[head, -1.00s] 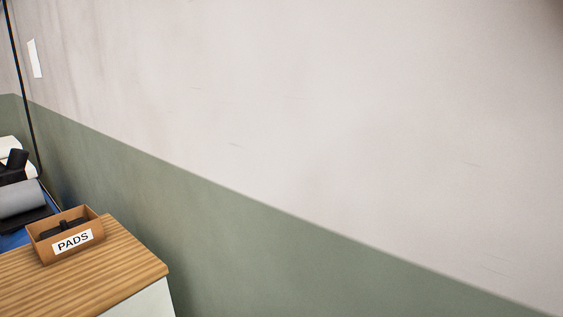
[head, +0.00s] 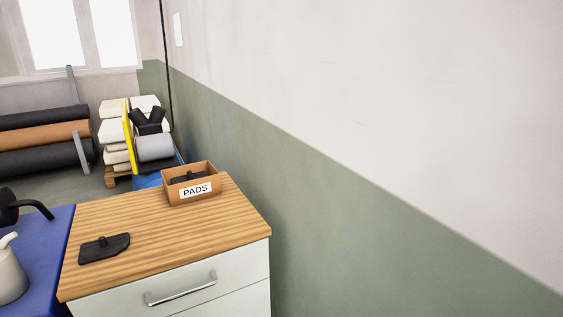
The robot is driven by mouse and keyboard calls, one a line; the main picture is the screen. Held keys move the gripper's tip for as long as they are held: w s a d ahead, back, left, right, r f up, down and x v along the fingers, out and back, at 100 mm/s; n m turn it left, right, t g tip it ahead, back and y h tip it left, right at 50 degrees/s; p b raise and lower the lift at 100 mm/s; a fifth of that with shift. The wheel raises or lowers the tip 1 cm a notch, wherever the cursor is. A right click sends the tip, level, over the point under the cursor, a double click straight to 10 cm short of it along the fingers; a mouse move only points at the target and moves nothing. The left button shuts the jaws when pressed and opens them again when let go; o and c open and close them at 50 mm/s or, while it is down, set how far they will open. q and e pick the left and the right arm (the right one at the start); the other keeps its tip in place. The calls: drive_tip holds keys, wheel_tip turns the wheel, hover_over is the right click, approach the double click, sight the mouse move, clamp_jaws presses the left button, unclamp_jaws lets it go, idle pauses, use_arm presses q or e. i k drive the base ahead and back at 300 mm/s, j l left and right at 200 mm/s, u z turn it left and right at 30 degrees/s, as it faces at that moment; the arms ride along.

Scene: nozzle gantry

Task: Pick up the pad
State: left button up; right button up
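A flat black pad (head: 104,248) with a small knob on top lies on the wooden top of a cabinet (head: 165,235), near its left front edge. An orange-brown open box (head: 191,184) labelled PADS stands at the back right of the same top. Something dark, with a similar knob, shows inside the box; most of it is hidden by the box's front wall. Neither of my grippers is in view.
A white drawer with a metal handle (head: 181,288) is under the wooden top. A blue surface (head: 45,235) adjoins at left, with a pale jug-like thing (head: 10,274) and a black curved object. A wall closes the right side. Rolls and stacked bags stand behind.

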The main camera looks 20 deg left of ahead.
sight(101, 248)
drive_tip(key=u, duration=1.9)
